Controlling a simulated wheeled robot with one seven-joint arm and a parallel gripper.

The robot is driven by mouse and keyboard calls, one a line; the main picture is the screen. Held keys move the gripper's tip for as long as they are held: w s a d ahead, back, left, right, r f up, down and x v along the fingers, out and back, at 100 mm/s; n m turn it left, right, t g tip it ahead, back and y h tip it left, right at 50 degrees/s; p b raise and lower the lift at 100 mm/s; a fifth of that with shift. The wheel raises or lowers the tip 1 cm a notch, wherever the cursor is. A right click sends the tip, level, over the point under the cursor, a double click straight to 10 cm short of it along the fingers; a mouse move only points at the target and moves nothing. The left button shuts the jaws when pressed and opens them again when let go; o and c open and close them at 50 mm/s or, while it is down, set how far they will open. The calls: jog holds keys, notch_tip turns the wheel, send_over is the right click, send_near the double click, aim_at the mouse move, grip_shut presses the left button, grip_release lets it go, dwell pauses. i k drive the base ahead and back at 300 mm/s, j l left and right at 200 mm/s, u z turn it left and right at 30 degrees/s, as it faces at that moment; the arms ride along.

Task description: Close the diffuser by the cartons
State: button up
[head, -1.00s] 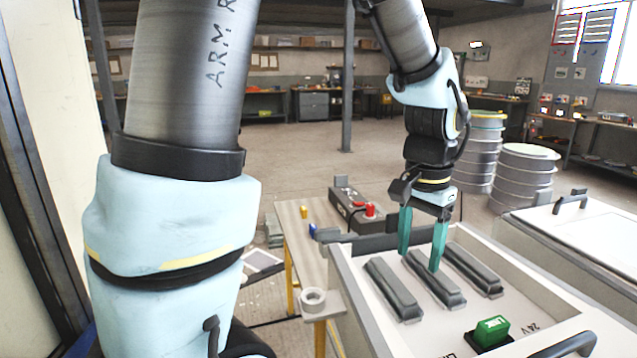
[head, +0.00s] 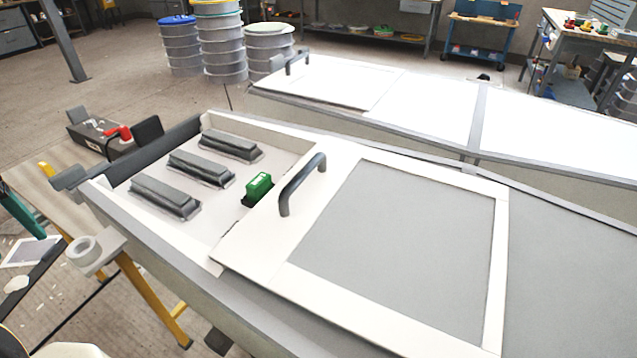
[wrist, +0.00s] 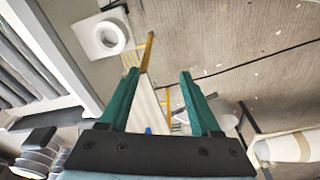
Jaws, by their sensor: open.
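The near light box has a white-framed diffuser (head: 500,260) with a grey panel and a dark arched handle (head: 303,184). The diffuser is open: it lies over the right part of the box (head: 150,262), leaving the left bay uncovered. In the bay are three dark grey bars (head: 165,195) and a green block (head: 258,187). My gripper (wrist: 158,77) is open and empty in the wrist view, beside the box, over the floor and bench. One teal finger shows at the head view's left edge, well away from the handle. No cartons are clear now.
A second long unit (head: 425,105) with a white cover and a dark handle (head: 297,62) lies behind. Drum stacks (head: 220,45) stand behind.

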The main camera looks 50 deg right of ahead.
aim_at(407, 257)
jog(key=k+j+z, duration=0.25)
jog(key=z, duration=0.25)
jog(key=k+z, duration=0.45)
jog(key=i+l, duration=0.4)
